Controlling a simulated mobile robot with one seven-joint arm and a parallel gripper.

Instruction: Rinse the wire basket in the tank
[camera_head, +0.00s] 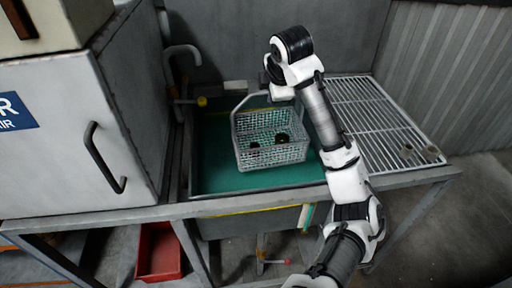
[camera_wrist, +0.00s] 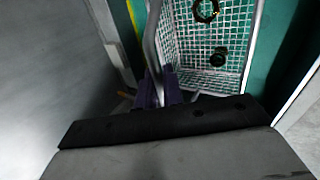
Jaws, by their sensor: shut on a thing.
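The wire basket (camera_head: 255,158) is a pale mesh box with a tall handle. It is over or in the green tank (camera_head: 210,165), in the middle of the head view. I cannot tell whether it touches the liquid or the bottom. Two dark ring-like parts (camera_head: 282,138) lie in the basket. In the wrist view the basket (camera_wrist: 185,40) fills the upper middle, with green beneath its mesh. My gripper (camera_wrist: 161,97) is shut on the basket's handle (camera_wrist: 152,50). In the head view my wrist hides most of the jaws.
A slatted metal rack (camera_head: 375,115) lies right of the tank, with small parts (camera_head: 430,153) at its front corner. A grey cabinet (camera_head: 70,150) stands close on the left. A pipe (camera_head: 183,50) rises behind the tank. A red bin (camera_head: 160,252) is below.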

